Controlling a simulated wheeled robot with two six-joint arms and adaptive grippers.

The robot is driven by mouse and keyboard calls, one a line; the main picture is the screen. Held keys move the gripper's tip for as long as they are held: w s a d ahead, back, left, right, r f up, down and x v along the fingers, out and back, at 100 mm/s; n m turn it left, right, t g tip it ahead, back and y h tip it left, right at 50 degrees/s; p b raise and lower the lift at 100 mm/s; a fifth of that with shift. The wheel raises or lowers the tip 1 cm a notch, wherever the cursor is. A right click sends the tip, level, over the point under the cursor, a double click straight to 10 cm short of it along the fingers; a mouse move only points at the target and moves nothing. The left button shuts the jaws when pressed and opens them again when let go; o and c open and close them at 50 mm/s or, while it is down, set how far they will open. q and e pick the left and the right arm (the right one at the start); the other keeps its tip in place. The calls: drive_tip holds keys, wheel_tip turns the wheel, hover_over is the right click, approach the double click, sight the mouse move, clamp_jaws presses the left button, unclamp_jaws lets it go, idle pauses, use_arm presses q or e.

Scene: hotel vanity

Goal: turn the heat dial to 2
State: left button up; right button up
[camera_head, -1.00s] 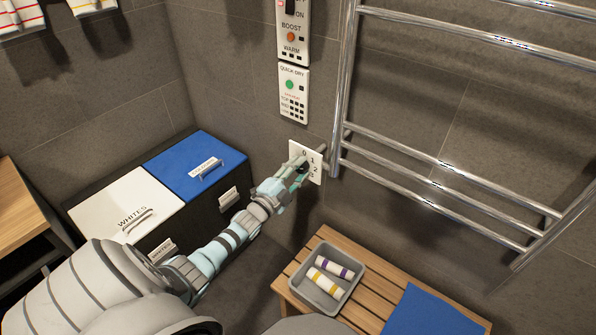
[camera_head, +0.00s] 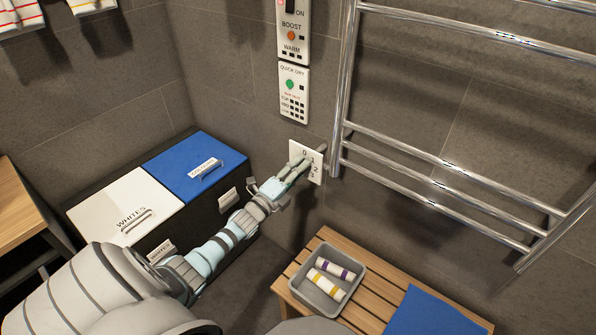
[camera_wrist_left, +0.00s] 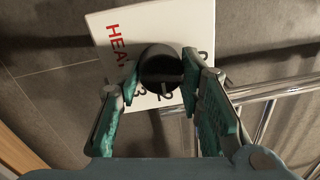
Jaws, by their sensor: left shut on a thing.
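The heat dial is a round black knob (camera_wrist_left: 160,66) on a white wall plate (camera_head: 319,172) with digits, 0, 1 and 2 among them. In the left wrist view the plate (camera_wrist_left: 112,62) shows red letters beginning "HEA", partly covered. My left gripper (camera_head: 303,166) reaches the plate from the lower left. In the wrist view its two green fingers (camera_wrist_left: 160,76) are shut on the knob, one on each side. Which digit the knob points at cannot be told, as the fingers and knob hide part of the scale. My right gripper is not in view.
A chrome towel rail (camera_head: 440,172) stands close to the right of the plate. Above is a quick-dry panel (camera_head: 293,93). Below is a slatted bench (camera_head: 293,272) with a grey tray (camera_head: 325,302) of rolled towels and a blue mat (camera_head: 433,312). Laundry bins (camera_head: 128,212) stand left.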

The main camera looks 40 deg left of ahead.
use_arm(q)
drive_tip(key=shift+f, duration=0.1)
drive_tip(key=o, duration=1.2)
drive_tip(key=shift+c, duration=0.2)
drive_tip(key=s, duration=1.2)
drive_tip(key=shift+f, duration=0.4)
drive_tip(key=shift+d, duration=0.1)
